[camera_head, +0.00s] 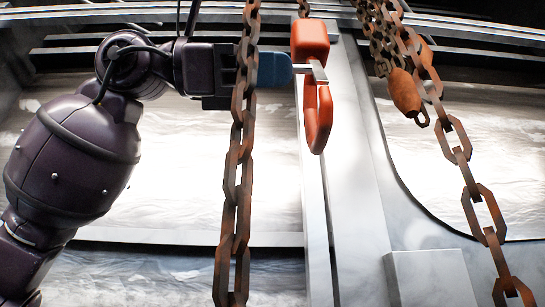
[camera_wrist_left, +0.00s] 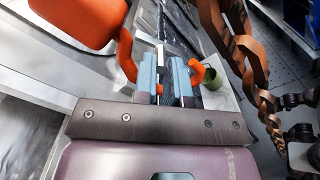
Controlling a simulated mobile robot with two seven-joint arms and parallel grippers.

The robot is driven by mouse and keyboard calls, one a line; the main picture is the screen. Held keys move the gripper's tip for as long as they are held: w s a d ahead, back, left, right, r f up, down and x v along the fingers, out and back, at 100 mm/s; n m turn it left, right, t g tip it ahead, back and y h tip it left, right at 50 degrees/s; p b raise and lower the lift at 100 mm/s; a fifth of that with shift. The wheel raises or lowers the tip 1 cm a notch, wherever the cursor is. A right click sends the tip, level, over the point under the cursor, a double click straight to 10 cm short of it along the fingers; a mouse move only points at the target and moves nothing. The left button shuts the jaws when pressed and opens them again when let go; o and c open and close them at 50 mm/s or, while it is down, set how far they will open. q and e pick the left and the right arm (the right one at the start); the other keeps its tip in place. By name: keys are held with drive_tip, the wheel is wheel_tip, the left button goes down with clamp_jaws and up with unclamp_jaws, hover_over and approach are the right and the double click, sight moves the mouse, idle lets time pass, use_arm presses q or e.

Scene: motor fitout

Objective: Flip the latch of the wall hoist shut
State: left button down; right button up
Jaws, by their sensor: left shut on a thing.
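The wall hoist shows in the head view as an orange block (camera_head: 310,40) with an orange hook (camera_head: 319,125) hanging below it. The latch (camera_head: 312,70), a grey metal bar, lies across the hook's top opening. My left gripper (camera_head: 284,69) comes in from the left with its blue fingertips at the latch. In the left wrist view the gripper (camera_wrist_left: 167,78) is shut on a thin grey metal piece, which looks like the latch. The orange hook (camera_wrist_left: 127,56) shows on both sides of the fingers there. The latch's far end is partly hidden. My right gripper is not in view.
A rusty chain (camera_head: 230,210) hangs in front of my left gripper, very near it in the picture. More chains (camera_head: 460,150) with a rusty weight (camera_head: 404,92) hang to the right. A pale upright post (camera_head: 355,180) stands behind the hook.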

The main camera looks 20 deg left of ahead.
use_arm(q)
drive_tip(key=c, duration=1.2)
unclamp_jaws()
drive_tip(key=shift+o, duration=0.2)
drive_tip(key=b+v, duration=0.2)
drive_tip(key=v, duration=0.9)
drive_tip(key=shift+d, duration=0.1)
